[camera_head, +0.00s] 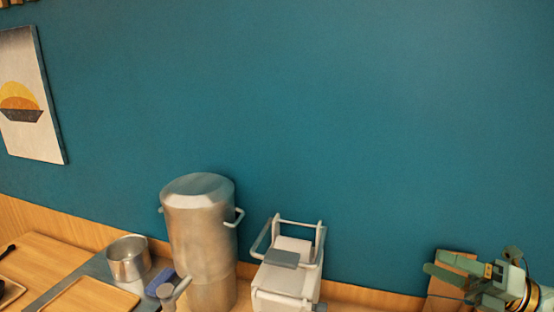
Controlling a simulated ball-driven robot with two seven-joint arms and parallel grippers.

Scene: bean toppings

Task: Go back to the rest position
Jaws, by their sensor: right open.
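My right gripper (452,283) is at the lower right corner of the head view. Its green fingers point left and are apart, with nothing seen between them. It is in front of a brown wooden board or block (455,262) near the wall. My left gripper is not in the view.
A tall metal pot (198,235) with side handles stands at lower centre-left. Right of it is a white machine with a grey handle frame (287,270). A small metal pot (128,258) and a wooden board (92,297) are at left. The blue wall (350,120) above is bare except for a picture (30,95).

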